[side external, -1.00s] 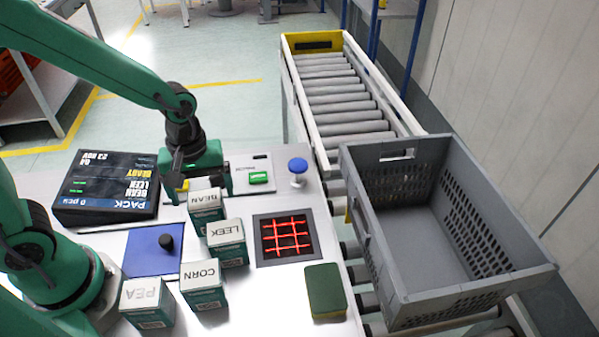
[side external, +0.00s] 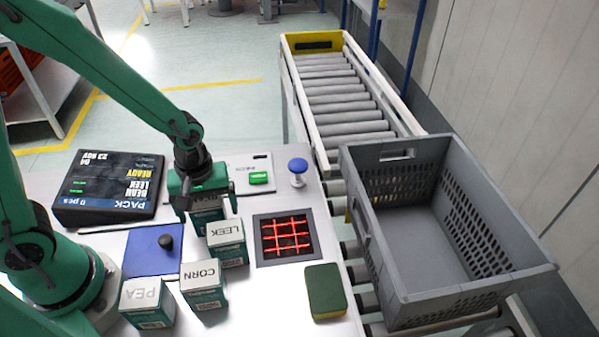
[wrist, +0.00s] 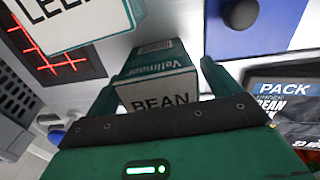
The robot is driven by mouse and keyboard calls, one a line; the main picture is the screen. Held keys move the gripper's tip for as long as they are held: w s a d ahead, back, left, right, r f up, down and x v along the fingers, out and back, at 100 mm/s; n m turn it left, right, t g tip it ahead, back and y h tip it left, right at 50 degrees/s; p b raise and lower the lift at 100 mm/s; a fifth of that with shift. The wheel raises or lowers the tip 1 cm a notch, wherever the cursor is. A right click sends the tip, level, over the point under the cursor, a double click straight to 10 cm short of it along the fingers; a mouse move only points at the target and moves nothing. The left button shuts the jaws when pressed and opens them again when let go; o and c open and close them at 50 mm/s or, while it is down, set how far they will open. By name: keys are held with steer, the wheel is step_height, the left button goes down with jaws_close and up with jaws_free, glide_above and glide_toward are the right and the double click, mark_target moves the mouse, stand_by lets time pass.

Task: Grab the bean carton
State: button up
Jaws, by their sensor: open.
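The bean carton (side external: 207,218) stands upright on the bench, mostly hidden under my gripper (side external: 207,206) in the side view. In the wrist view, the bean carton (wrist: 158,92), with BEAN on its white top, sits between the two fingers of my gripper (wrist: 158,84). The gripper is open, with one finger on each side of the carton. I cannot tell whether either finger touches it.
The leek carton (side external: 227,243) stands close to the bean carton. The corn carton (side external: 203,285) and pea carton (side external: 147,302) stand nearer the camera. A red-lit scanner grid (side external: 286,237), green sponge block (side external: 326,292) and grey tote (side external: 440,300) lie to the right.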

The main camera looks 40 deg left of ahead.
steer(key=shift+c, duration=0.4)
steer(key=c, duration=1.2)
steer(key=shift+o, duration=0.2)
steer(key=shift+r, duration=0.2)
steer(key=shift+r, duration=4.85)
